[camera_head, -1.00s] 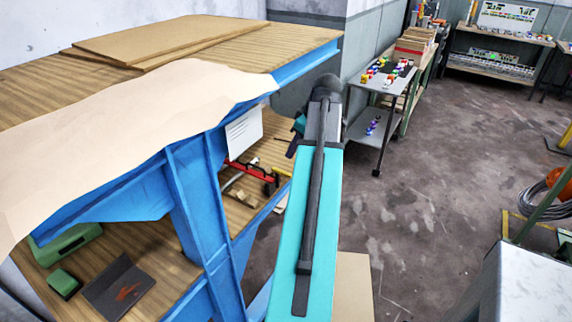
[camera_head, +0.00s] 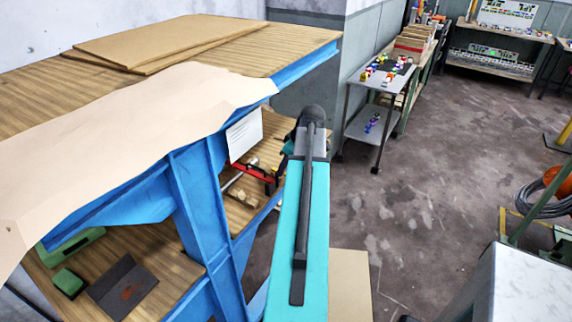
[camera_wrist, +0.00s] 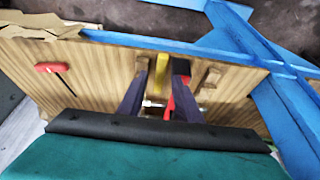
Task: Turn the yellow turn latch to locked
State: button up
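My gripper (camera_wrist: 157,84) shows in the wrist view as two dark fingers spread apart, with a gap between them. A yellow piece (camera_wrist: 162,66) shows in that gap, near the fingertips; it may be the turn latch, but its shape and position cannot be told. I cannot tell whether either finger touches it. A red and black part lies by the right finger, partly hidden. In the head view my arm hides most of the gripper, and no yellow latch can be made out there.
A blue-framed bench (camera_head: 196,200) has a wooden lower shelf carrying a red clamp (camera_head: 254,172) and a green case (camera_head: 75,247). A red-handled tool (camera_wrist: 48,67) lies on the wood in the wrist view.

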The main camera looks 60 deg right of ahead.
jog(key=shift+w+f, duration=0.2)
jog(key=shift+f, duration=0.35)
